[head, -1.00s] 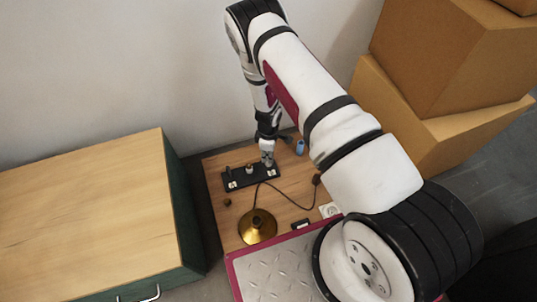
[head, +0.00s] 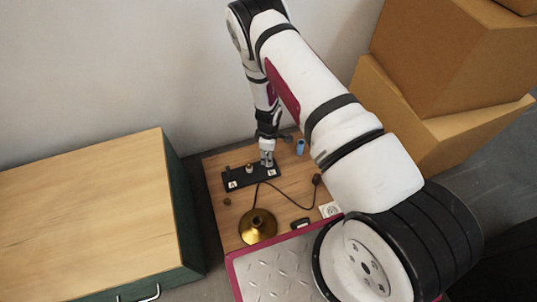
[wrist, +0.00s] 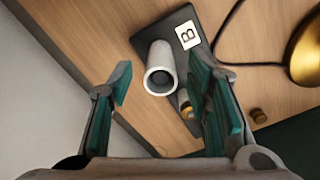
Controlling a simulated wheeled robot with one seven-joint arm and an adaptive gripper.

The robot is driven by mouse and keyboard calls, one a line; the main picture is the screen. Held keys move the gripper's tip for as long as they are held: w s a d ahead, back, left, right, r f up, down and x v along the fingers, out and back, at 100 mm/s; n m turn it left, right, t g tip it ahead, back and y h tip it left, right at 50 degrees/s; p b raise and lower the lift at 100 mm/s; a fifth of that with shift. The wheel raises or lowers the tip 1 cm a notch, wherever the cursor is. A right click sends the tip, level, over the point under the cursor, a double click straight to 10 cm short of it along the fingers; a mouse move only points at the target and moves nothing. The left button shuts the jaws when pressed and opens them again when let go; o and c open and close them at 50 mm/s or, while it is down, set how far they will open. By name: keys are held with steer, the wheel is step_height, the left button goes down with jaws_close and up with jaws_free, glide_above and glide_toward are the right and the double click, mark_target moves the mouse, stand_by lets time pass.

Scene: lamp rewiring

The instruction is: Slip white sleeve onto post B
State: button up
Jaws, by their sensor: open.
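The white sleeve (wrist: 160,70) is a hollow tube standing at the B end of the black board (wrist: 181,24), beside the label B (wrist: 187,35). Its open end faces the wrist camera. The inside is shaded, and I cannot tell whether post B is inside it. My gripper (wrist: 161,84) is open, with one finger on each side of the sleeve and visible gaps between them. In the head view my gripper (head: 267,152) is over the right end of the board (head: 250,180); the sleeve is hard to make out there.
A brass fitting (wrist: 184,101) stands on the board close to the right finger. The brass lamp base (head: 257,226) with its dark cord lies in front. A blue item (head: 300,147) stands right of my gripper. Cardboard boxes (head: 440,60) are at the right.

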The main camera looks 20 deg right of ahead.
step_height(320, 180, up, 11)
steer(key=shift+r, duration=0.2)
steer(key=shift+r, duration=0.1)
steer(key=s+a+r+m+y, duration=0.1)
steer(key=s+a+r+m, duration=0.1)
steer(key=r, duration=1.1)
steer(key=s+a+r+m+y, duration=0.2)
steer(key=a+r, duration=0.1)
steer(key=r, duration=1)
steer(key=s+r+m, duration=0.2)
steer(key=s+r, duration=0.6)
steer(key=r, duration=0.3)
steer(key=s+d+r+m+h+p, duration=0.1)
steer(key=s+d+r+m+h, duration=0.2)
steer(key=s, duration=0.9)
steer(key=s+d+r+m, duration=0.25)
steer(key=s+r, duration=0.35)
steer(key=s, duration=0.7)
step_height(320, 180, up, 40)
steer(key=t+p, duration=0.4)
steer(key=p, duration=3.4)
steer(key=shift+f, duration=0.2)
